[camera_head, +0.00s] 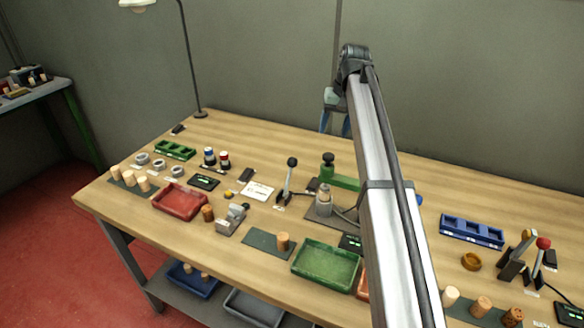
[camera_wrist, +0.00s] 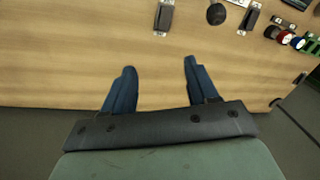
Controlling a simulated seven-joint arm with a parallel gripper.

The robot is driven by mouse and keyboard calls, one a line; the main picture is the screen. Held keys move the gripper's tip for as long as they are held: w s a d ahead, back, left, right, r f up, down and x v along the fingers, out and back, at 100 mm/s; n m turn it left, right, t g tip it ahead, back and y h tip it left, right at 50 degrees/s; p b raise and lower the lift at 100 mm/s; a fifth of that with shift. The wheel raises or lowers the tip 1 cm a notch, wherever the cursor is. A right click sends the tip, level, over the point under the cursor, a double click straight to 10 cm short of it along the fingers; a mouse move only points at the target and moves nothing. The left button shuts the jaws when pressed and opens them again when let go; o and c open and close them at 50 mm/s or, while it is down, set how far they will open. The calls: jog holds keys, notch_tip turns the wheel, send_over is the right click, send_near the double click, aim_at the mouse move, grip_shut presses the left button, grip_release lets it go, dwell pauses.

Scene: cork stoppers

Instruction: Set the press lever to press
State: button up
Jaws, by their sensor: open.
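A lever with a black round knob (camera_head: 292,162) stands on a small base near the middle of the table, beside the green press (camera_head: 328,160); it leans slightly right. In the wrist view, a black round knob (camera_wrist: 216,14), likely this lever's, shows at the top edge between two dark labelled boxes. My gripper (camera_head: 335,129) is over the back part of the table, behind the lever and apart from it. In the wrist view its blue fingers (camera_wrist: 160,66) are spread, with only bare wood between them. The lever's label is too small to read.
A grey-based fixture (camera_head: 324,205) stands right of the lever. Two more levers, one with a red knob (camera_head: 543,243), stand at the far right. A red tray (camera_head: 180,202) and green tray (camera_head: 326,266) lie nearer the front. The table's back strip is mostly clear.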

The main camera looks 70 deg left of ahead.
jog(key=n, duration=0.2)
send_near(291, 167)
notch_tip(291, 167, up, 2)
jog(key=w+a, duration=0.2)
jog(key=shift+h, duration=0.4)
jog(key=s+f, duration=0.1)
jog(key=f, duration=0.3)
jog(key=s+f, duration=0.1)
jog(key=f, duration=0.8)
jog(key=shift+s+a, duration=0.15)
jog(key=shift+s, duration=0.25)
grip_shut()
